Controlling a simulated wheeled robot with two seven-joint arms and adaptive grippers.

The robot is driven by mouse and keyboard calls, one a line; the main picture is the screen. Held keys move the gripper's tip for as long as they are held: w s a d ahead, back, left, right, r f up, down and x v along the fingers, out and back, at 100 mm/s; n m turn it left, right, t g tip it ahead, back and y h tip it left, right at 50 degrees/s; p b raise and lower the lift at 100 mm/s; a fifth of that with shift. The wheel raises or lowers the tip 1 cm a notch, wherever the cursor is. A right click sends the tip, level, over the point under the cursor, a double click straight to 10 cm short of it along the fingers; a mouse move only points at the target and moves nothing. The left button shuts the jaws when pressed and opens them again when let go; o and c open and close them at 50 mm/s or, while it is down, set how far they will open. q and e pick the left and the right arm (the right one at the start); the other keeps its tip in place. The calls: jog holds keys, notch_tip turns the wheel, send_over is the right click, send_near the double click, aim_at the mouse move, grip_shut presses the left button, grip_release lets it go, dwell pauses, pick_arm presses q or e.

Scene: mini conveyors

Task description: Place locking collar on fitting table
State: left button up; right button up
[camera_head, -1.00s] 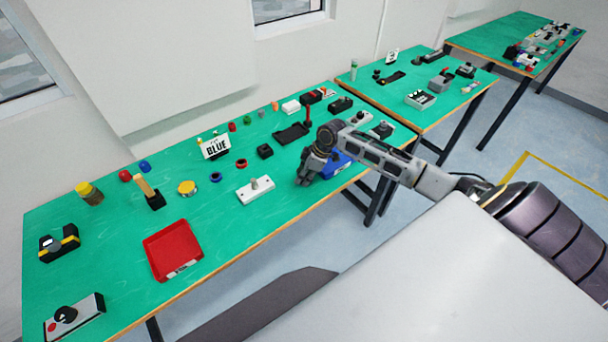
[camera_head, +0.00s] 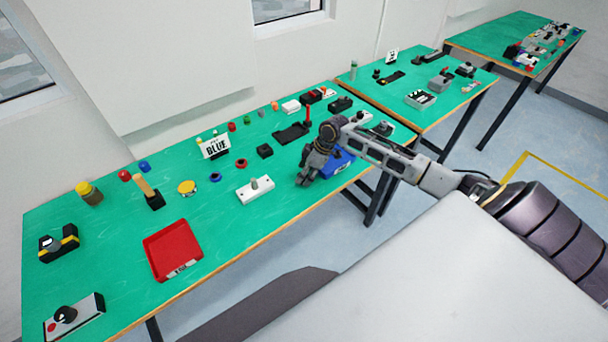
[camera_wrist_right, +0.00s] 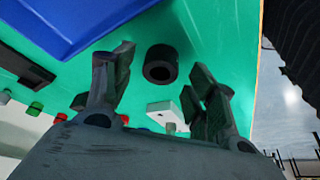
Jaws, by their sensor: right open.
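A black ring-shaped collar (camera_wrist_right: 160,65) stands on the green table (camera_head: 110,285) and shows in the right wrist view, its round opening visible. My right gripper (camera_wrist_right: 161,85) is open, with its fingers apart on either side of the collar in that view. I see no contact between them. In the head view my right gripper (camera_head: 304,179) is low over the front right part of this table and hides the collar. My left gripper is not in view. I cannot tell which green table is the fitting table.
A blue tray (camera_head: 340,163) is right beside my right gripper. A white block with a grey post (camera_head: 244,194) lies to its left. A red tray (camera_head: 172,250) and several small parts occupy the near table. Two more green tables (camera_head: 455,102) (camera_head: 490,32) stand farther right, holding parts.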

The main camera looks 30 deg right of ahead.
jog(key=v, duration=1)
jog(key=shift+r+b, duration=0.3)
